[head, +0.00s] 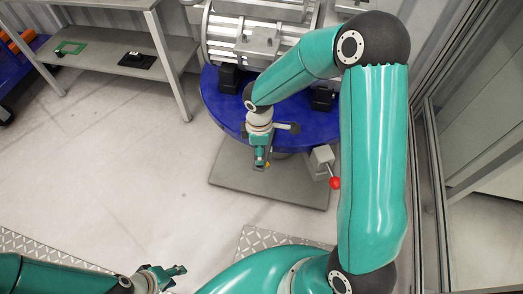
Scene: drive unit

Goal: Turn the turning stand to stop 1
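The turning stand has a round blue top (217,103) on a grey base plate (235,185). A metal drive unit (258,40) sits on it. A lever with a red ball knob (335,183) comes out of a grey block (321,156) at the stand's front right. My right gripper (260,164) points down at the front edge of the blue top, left of the red knob and apart from it. Its fingers are too small to read. My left gripper (176,277) is at the bottom left, away from the stand, with its fingers apart and empty. My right arm hides part of the stand's right side.
A grey shelf bench (130,55) at the upper left holds a green frame (70,47) and a black part (136,60). A blue bin (12,75) stands at the far left. Glazed framing (432,180) closes the right side. The floor left of the stand is clear.

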